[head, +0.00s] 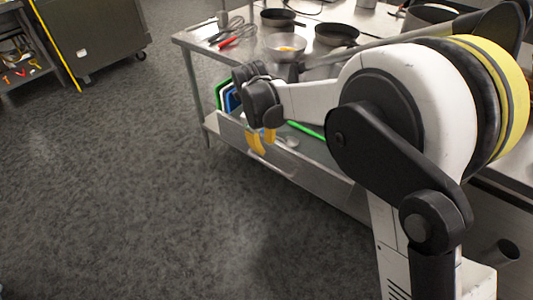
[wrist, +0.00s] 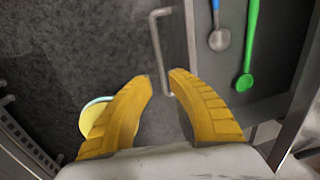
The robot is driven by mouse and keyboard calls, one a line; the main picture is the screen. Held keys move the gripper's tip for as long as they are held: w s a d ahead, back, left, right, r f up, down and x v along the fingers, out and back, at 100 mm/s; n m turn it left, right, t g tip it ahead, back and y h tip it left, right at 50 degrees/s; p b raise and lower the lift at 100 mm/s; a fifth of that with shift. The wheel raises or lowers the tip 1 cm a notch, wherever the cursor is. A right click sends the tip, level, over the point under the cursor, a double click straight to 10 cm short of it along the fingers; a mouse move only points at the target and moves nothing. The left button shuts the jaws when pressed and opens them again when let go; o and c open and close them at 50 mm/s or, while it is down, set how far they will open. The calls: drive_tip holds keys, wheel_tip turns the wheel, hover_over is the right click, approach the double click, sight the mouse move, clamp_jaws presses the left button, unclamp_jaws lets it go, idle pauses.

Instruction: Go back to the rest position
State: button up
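My gripper (head: 263,143) hangs in front of the steel table, with its yellow fingers pointing down beside the lower shelf. In the wrist view my gripper (wrist: 161,76) has its fingertips apart, with nothing held between them. A metal handle (wrist: 154,45) shows beyond the fingertips; I cannot tell its distance from them. My arm reaches across the right half of the head view and hides part of the table.
The steel table (head: 190,41) carries pans (head: 337,33), a bowl (head: 284,47) and whisks. Cutting boards (head: 222,94) stand on its lower shelf. A green spoon (wrist: 249,45) and a blue-grey spoon (wrist: 219,38) lie below the gripper. Grey floor (head: 110,180) is clear at left; a dark cabinet (head: 95,35) stands behind.

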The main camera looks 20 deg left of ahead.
drive_tip(key=shift+s+r, duration=0.1)
drive_tip(key=shift+r, duration=0.5)
drive_tip(key=s+d+r+n+t+y, duration=0.1)
drive_tip(key=s+d+r+n, duration=0.2)
drive_tip(key=d+r+n, duration=0.5)
drive_tip(key=s+d+r+n+t, duration=0.15)
drive_tip(key=d+r, duration=0.25)
drive_tip(key=d, duration=0.8)
drive_tip(key=s+d+n+t, duration=0.2)
drive_tip(key=s+d+n, duration=1.1)
drive_tip(key=s+d, duration=0.2)
drive_tip(key=shift+s+d+f+t, duration=0.2)
drive_tip(key=shift+s+d+t, duration=0.15)
drive_tip(key=shift+s, duration=0.3)
